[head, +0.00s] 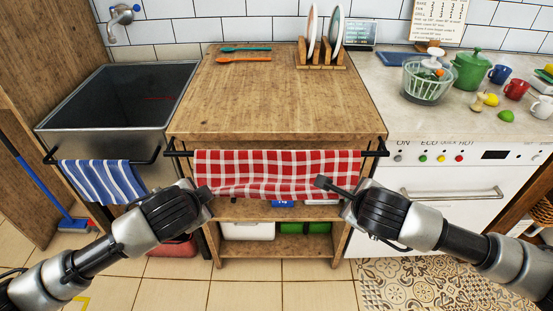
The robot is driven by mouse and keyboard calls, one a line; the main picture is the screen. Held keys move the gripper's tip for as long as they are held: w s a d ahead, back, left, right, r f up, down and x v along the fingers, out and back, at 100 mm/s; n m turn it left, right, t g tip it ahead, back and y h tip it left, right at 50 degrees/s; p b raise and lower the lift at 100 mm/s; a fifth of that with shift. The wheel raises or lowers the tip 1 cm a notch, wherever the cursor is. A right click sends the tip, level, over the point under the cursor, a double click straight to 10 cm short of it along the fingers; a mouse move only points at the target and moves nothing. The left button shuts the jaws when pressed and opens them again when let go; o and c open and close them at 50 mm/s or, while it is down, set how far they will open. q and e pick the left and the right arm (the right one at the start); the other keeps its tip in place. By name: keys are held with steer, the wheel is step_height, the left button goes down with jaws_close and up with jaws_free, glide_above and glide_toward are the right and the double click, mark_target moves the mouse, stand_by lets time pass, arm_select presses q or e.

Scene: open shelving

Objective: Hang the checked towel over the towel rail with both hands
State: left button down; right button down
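The red and white checked towel (275,170) hangs spread at the front of the wooden counter. Its top edge is at rail height, and its lower edge is wavy. The black towel rail (374,153) shows at both ends; its middle is hidden by the towel. I cannot tell how much cloth lies behind the rail. My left gripper (207,192) is at the towel's lower left corner. My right gripper (321,183) is in front of the lower right part. Both seem to touch the cloth, but their fingers are too small to show whether they are shut.
A blue striped towel (103,181) hangs on the sink's rail (50,157) at left. The wooden countertop (285,100) is mostly clear, with two utensils (245,54) and a plate rack (320,62) at the back. Bins (247,230) sit on the lower shelf.

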arm_select(q)
steer(key=shift+w+f, duration=0.1)
steer(key=shift+f, duration=0.05)
arm_select(e)
steer(key=shift+w+f, duration=0.1)
arm_select(q)
steer(key=c, duration=1.1)
jaws_free()
arm_select(e)
steer(key=c, duration=1.1)
jaws_free()
